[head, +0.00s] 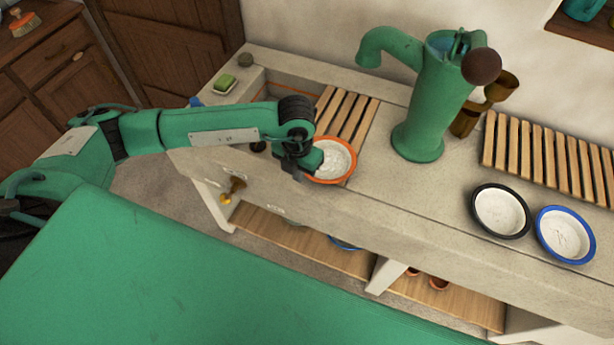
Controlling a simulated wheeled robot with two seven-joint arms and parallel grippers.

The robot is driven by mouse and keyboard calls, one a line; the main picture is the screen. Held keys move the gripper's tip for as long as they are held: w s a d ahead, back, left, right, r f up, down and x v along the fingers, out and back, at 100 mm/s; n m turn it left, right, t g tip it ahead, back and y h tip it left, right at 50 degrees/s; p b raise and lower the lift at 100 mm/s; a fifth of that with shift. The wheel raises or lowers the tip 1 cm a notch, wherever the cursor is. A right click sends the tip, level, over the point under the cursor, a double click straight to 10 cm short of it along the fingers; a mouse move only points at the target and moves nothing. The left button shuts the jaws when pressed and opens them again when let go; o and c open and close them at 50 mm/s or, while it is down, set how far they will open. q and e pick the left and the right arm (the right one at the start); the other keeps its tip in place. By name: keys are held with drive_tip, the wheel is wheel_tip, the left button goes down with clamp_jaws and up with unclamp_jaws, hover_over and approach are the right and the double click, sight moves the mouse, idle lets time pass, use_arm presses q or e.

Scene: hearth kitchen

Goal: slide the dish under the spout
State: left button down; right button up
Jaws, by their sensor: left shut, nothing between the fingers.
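An orange-rimmed white dish (338,160) sits on the counter at the front edge of a wooden slat rack. My left gripper (300,172) is at the dish's left side, its shut fingers close to or against the rim; I cannot tell if they touch. The gripper partly hides the dish's left edge. A green pump with a curved spout (372,55) stands on the counter to the right of the dish. The spout's mouth is further back than the dish. My right gripper is not in view.
A black-rimmed dish (500,211) and a blue-rimmed dish (566,234) stand at the right. A second slat rack (550,155) lies behind them. Counter (375,200) right of the orange dish is bare.

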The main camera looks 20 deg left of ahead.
sight(334, 144)
use_arm(q)
drive_tip(key=f+p, duration=0.1)
drive_tip(key=f, duration=0.1)
drive_tip(key=w+f+p, duration=0.1)
drive_tip(key=f, duration=0.2)
drive_tip(key=w+f+p, duration=0.1)
drive_tip(key=f, duration=0.1)
drive_tip(key=shift+d+f, duration=0.2)
drive_tip(key=shift+f, duration=0.1)
drive_tip(key=shift+w+d+f+p, duration=0.1)
drive_tip(key=shift+w+p, duration=0.2)
drive_tip(key=shift+w, duration=0.2)
drive_tip(key=shift+w+d+f+p, duration=0.1)
drive_tip(key=shift+w+p, duration=0.2)
drive_tip(key=shift+w, duration=0.15)
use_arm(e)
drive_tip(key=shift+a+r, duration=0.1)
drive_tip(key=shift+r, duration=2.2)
